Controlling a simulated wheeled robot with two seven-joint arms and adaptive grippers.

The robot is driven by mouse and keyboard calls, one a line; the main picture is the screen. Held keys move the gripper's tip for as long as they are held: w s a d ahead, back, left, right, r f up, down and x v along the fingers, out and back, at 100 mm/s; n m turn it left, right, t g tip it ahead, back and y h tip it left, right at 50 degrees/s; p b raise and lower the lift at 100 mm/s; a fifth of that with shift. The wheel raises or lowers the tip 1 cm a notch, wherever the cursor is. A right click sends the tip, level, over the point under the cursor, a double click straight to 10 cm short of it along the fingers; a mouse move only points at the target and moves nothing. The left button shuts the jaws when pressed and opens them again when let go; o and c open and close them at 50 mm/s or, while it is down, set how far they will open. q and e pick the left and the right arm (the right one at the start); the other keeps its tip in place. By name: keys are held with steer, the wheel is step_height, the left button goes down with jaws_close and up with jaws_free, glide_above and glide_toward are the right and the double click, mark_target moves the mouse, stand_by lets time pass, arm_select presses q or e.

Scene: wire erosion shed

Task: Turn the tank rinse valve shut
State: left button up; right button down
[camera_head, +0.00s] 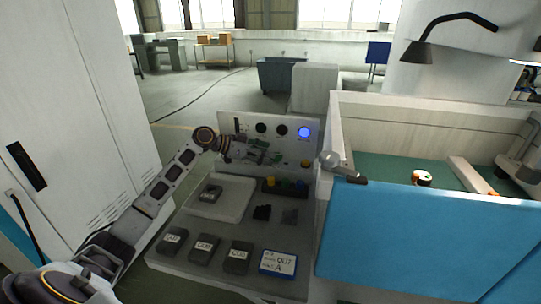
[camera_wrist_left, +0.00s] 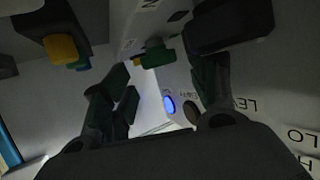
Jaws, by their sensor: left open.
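My left gripper (camera_head: 268,154) reaches in front of the upright control panel (camera_head: 228,124). It is open, its two dark fingers spread in the left wrist view (camera_wrist_left: 160,95). A small green handle-like part (camera_wrist_left: 155,54) shows beyond and between the fingertips, with a gap to both fingers. It looks like a valve handle, but I cannot read a label for it. In the head view the gripper hides part of the panel there. A grey fitting with a dark bar (camera_head: 333,161) sits at the tank's near left corner. My right gripper is not in view.
A blue lamp (camera_head: 305,132) glows on the panel. A pale tray (camera_head: 236,205) holds a dark block. Several dark labelled blocks and a blue-edged card (camera_head: 278,263) line the bench front. The blue-fronted tank (camera_head: 420,240) stands right.

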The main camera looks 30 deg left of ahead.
arm_select(q)
steer(key=v, duration=0.5)
steer(key=shift+s+a+f, duration=0.15)
steer(key=shift+a, duration=0.05)
steer(key=shift+d, duration=0.1)
stand_by(0.4)
